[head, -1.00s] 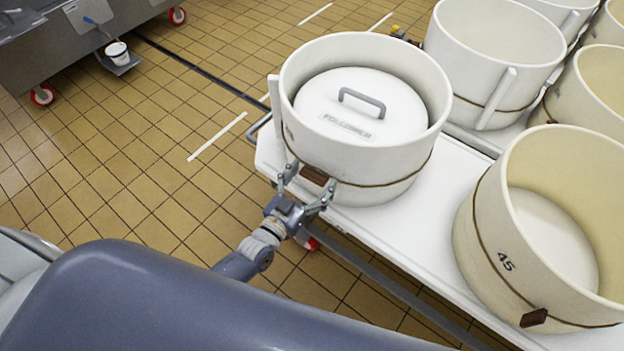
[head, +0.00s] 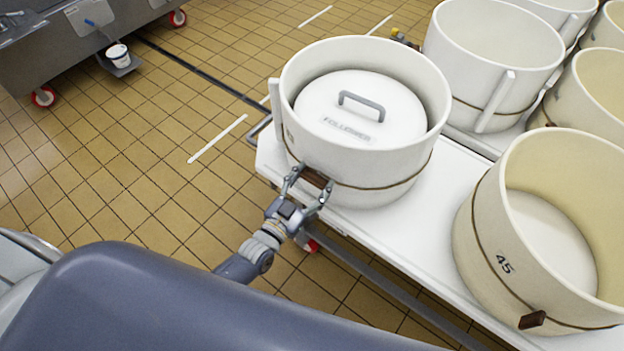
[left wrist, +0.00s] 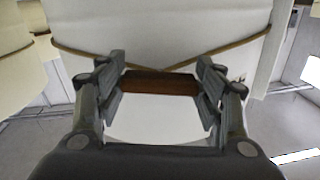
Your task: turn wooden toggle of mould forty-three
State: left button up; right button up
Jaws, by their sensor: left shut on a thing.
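A large white round mould (head: 362,180) stands near the left end of the white table, with a lid marked FOLLOWER (head: 358,105) inside it. A brown cord runs round its wall to a dark wooden toggle (head: 317,179) on the near side. The mark on its left side is too small to read. My left gripper (head: 308,184) is shut on the toggle, one finger at each end. In the left wrist view the toggle (left wrist: 158,82) lies level between the finger pads, cords rising from both sides. My right gripper is not in view.
Mould 45 (head: 480,235), open and empty, stands to the right with its own toggle (head: 533,320). Several more moulds (head: 490,60) stand behind. The white table (head: 440,180) has bare room between the two near moulds. Tiled floor lies open on the left.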

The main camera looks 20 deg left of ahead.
pick_arm(q)
jog(key=m+p, duration=0.1)
jog(key=m, duration=0.2)
jog(key=shift+m, duration=0.3)
jog(key=m, duration=0.4)
jog(key=shift+a+m+p, duration=0.1)
jog(key=shift+m+p, duration=0.2)
jog(key=shift+p, duration=0.1)
jog(key=m, duration=0.3)
jog(key=shift+m, duration=0.3)
jog(key=m, duration=0.3)
jog(key=shift+b, duration=0.4)
jog(key=shift+m, duration=0.8)
jog(key=o, duration=1.1)
jog(key=shift+r, duration=0.1)
